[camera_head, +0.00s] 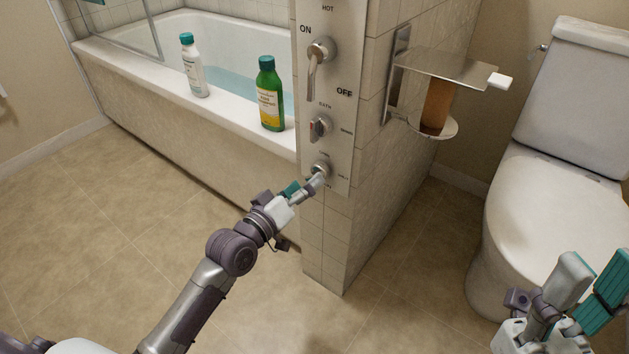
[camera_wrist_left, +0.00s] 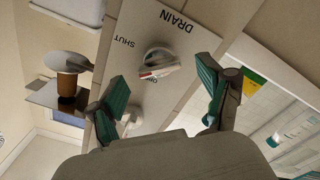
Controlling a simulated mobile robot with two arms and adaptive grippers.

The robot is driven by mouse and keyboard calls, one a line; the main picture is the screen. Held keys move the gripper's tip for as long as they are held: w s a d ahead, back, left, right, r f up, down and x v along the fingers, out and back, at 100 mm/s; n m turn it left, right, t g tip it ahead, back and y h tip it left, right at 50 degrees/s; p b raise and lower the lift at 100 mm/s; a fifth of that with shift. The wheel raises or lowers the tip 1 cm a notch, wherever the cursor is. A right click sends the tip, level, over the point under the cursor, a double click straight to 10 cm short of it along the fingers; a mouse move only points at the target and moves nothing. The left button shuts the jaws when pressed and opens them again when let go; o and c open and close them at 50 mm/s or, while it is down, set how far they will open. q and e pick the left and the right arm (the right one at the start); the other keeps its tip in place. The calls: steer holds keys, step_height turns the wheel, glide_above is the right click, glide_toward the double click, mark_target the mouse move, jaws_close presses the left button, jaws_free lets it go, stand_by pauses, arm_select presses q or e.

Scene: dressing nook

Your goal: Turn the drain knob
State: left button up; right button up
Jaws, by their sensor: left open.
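The drain knob (camera_head: 320,169) is the lowest control on the pale panel (camera_head: 346,140). In the left wrist view the silver drain knob (camera_wrist_left: 160,64) shows below the upside-down word DRAIN, near the word SHUT. My left gripper (camera_head: 308,186) is at the knob in the head view, hiding part of it and its labels. In the left wrist view my left gripper (camera_wrist_left: 165,92) is open, with the knob seen between its teal-padded fingers and neither finger closed on it. My right gripper (camera_head: 588,290) is open and empty at the lower right, far from the panel.
Above are the bath/shower knob (camera_head: 320,127) and the hot lever (camera_head: 318,62). A white bottle (camera_head: 194,70) and a green bottle (camera_head: 269,97) stand on the bathtub rim (camera_head: 130,66). A holder shelf (camera_head: 450,68) juts from the wall right. A toilet (camera_head: 545,190) stands beyond.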

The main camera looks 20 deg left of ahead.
mark_target(315, 173)
arm_select(q)
steer(key=shift+b+x, duration=0.4)
steer(key=shift+x, duration=1.45)
